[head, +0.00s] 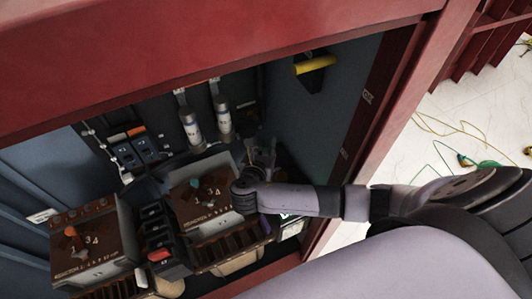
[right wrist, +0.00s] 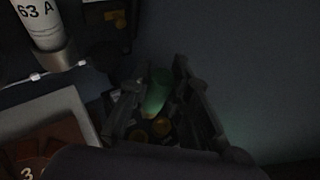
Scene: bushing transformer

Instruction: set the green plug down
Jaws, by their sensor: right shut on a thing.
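The green plug (right wrist: 157,92) shows in the right wrist view as a dim green, rounded piece between the fingers of my right gripper (right wrist: 152,82). The gripper is shut on it. In the head view my right gripper (head: 262,154) reaches into the red cabinet, just right of the brown block with a dial (head: 205,192). I cannot make out the plug in the head view. Below the plug in the wrist view are dark parts with yellowish round spots, too dim to tell apart. My left gripper is not in view.
Two white cylindrical fuses (head: 222,117) stand on the back wall. A yellow handle (head: 315,64) is on the right inner wall. A second dial block (head: 88,245) sits at left. The red cabinet frame (head: 362,115) borders my right arm. Cables (head: 440,135) lie on the floor outside.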

